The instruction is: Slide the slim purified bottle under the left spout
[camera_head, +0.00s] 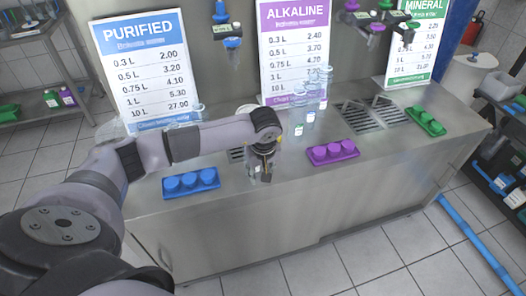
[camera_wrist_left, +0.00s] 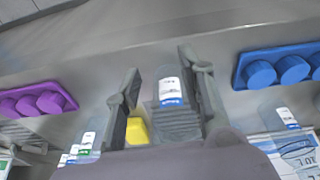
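The slim purified bottle (camera_wrist_left: 171,92), clear with a white and blue label, is between the fingers of my left gripper (camera_wrist_left: 160,78) in the left wrist view. The fingers are spread; a gap shows on the bottle's left, and the right finger is close to it. I cannot tell if they touch. In the head view my left gripper (camera_head: 262,174) is low over the counter's front part, largely hiding the bottle. The blue spout (camera_head: 221,14) hangs on the back wall beside the purified sign. My right gripper is not in view.
The steel counter (camera_head: 270,205) holds blue (camera_head: 190,183), purple (camera_head: 333,152) and green (camera_head: 427,122) cap trays. Several clear bottles (camera_head: 299,118) stand right of my gripper. A drain grille (camera_head: 236,155) lies behind it. Price signs line the back.

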